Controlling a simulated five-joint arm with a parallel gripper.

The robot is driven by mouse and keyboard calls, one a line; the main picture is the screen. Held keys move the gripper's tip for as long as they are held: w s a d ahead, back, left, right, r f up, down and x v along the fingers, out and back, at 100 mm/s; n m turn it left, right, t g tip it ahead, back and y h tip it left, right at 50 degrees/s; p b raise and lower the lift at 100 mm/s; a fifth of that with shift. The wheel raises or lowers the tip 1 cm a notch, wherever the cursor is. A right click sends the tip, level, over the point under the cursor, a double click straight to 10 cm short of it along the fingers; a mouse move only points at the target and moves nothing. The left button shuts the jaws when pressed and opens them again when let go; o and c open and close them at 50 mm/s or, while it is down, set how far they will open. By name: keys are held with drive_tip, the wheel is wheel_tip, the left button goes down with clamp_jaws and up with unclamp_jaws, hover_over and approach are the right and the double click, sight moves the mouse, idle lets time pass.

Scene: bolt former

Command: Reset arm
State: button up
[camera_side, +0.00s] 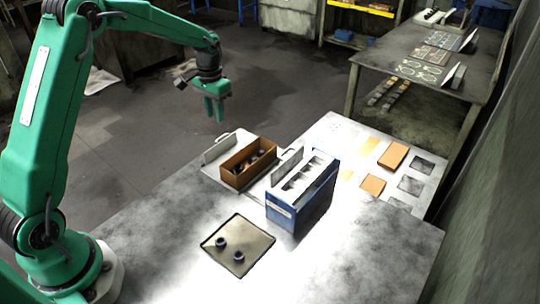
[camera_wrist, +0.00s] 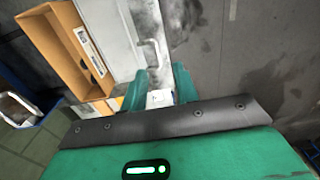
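My green gripper (camera_side: 215,108) hangs in the air over the floor, beyond the back edge of the near table, fingers pointing down. In the wrist view its two green fingers (camera_wrist: 160,86) stand apart. A small white patch shows between them; I cannot tell what it is, but nothing looks gripped. My gripper is clear of the orange-brown box (camera_side: 248,162), which holds several dark round parts. A blue box (camera_side: 300,205) with a white slotted top stands to its right. Two dark round parts (camera_side: 221,242) sit on a square tan tray (camera_side: 238,262) at the front.
A white board (camera_side: 345,135) with orange blocks (camera_side: 394,156) and dark squares lies at the right of the table. A white panel with a handle (camera_side: 215,147) stands left of the orange-brown box. Another table (camera_side: 400,45) stands behind. The floor around my gripper is open.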

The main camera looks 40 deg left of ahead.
drive_tip(key=shift+r, duration=0.2)
drive_tip(key=s+d+r+t, duration=0.1)
drive_tip(key=s+d+r, duration=0.2)
drive_tip(key=s+r, duration=0.35)
drive_tip(key=s+d+r+t, duration=0.2)
drive_tip(key=s+d+r, duration=0.2)
drive_tip(key=s+r, duration=0.25)
drive_tip(key=s+d+r+t, duration=0.1)
drive_tip(key=s+d+t, duration=0.1)
drive_tip(key=s, duration=1.3)
drive_tip(key=shift+s+d+r+t, duration=0.15)
drive_tip(key=shift+s+d+t, duration=0.15)
drive_tip(key=shift+d, duration=0.55)
idle(0.6)
